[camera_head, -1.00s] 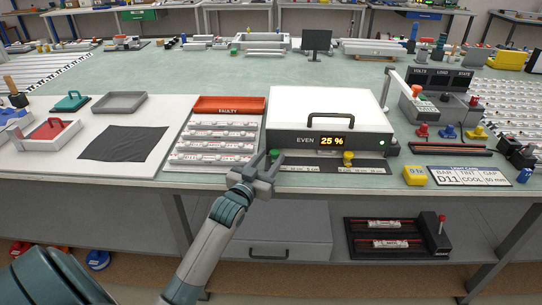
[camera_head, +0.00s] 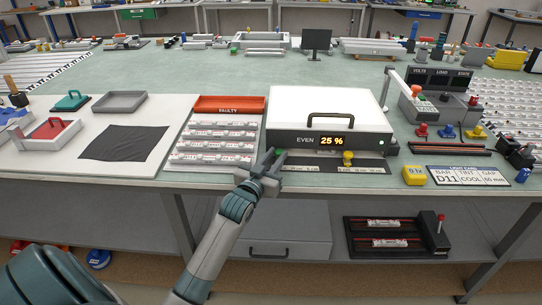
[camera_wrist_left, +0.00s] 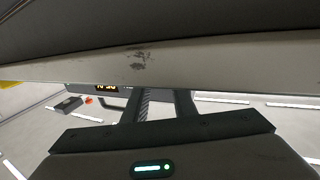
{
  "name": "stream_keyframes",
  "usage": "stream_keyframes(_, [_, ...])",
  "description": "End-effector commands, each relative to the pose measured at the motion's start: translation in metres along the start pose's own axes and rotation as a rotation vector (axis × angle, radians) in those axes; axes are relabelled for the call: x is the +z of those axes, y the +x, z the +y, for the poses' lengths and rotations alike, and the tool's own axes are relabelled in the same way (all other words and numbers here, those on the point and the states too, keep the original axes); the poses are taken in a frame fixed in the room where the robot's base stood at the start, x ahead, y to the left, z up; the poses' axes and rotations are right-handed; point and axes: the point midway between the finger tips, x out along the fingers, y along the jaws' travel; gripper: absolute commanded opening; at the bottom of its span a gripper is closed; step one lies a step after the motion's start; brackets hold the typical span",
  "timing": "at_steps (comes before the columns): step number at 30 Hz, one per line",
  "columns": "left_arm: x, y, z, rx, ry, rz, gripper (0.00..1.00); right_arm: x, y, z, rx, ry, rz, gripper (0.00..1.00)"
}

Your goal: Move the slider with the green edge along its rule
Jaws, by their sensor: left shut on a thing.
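The slider with the green edge (camera_head: 281,153) sits at the left part of its dark rule (camera_head: 318,165), in front of the white lightbox (camera_head: 330,107). Only a small green part of it shows behind the fingers. My left gripper (camera_head: 271,161) reaches in from the front of the table and is shut on this slider. In the left wrist view the two fingers (camera_wrist_left: 163,103) point under a pale edge, and the slider is hidden there. A second slider with a yellow knob (camera_head: 347,158) stands farther right on the rule. My right gripper is out of view.
The lightbox front shows EVEN and 25 % on its display (camera_head: 333,141). A rack of bars (camera_head: 216,140) marked FAULTY lies close to the left. A yellow block (camera_head: 415,175) and a sign (camera_head: 469,176) lie to the right. The table's front edge runs below the gripper.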

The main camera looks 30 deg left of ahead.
Motion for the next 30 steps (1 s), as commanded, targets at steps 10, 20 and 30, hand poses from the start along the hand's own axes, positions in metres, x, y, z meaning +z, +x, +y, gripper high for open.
stream_keyframes(10, [-0.001,0.008,0.019,0.002,0.000,0.000,0.00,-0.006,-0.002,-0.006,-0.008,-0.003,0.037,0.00])
stream_keyframes(20, [-0.001,0.007,0.019,0.002,-0.001,0.000,0.41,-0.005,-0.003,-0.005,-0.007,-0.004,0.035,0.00])
stream_keyframes(30, [0.000,0.000,0.019,0.002,-0.001,0.000,0.41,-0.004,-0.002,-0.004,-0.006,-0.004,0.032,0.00])
